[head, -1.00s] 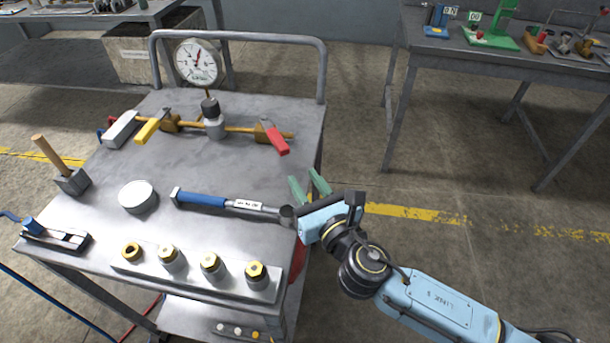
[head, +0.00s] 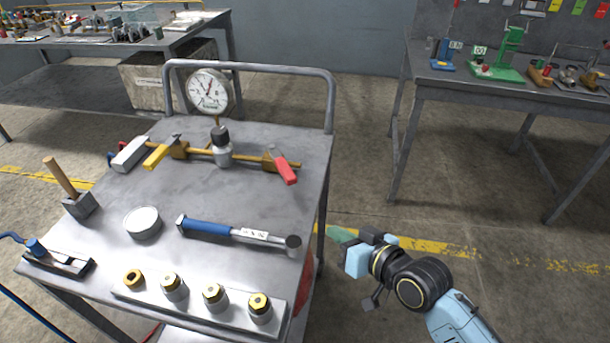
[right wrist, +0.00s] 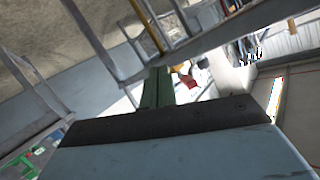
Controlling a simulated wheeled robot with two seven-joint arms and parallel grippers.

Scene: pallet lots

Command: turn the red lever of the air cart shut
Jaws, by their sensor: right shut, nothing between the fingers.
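The air cart (head: 240,190) has a grey metal top with a push rail at its back. The red lever (head: 283,170) sits at the right end of a brass pipe (head: 204,152) and slants toward the front right. A yellow lever (head: 160,155) is on the pipe's left part. A round pressure gauge (head: 209,92) stands behind the pipe. My right gripper (head: 338,235) is just off the cart's right edge, apart from the red lever, with green fingers. In the right wrist view its fingers (right wrist: 158,88) are together and empty. My left gripper is not in view.
A torque wrench (head: 235,233), a round tin (head: 142,222), a mallet (head: 72,190) and a rail of brass fittings (head: 215,305) lie on the cart's front half. A grey table (head: 500,92) stands at the right. Floor between is clear.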

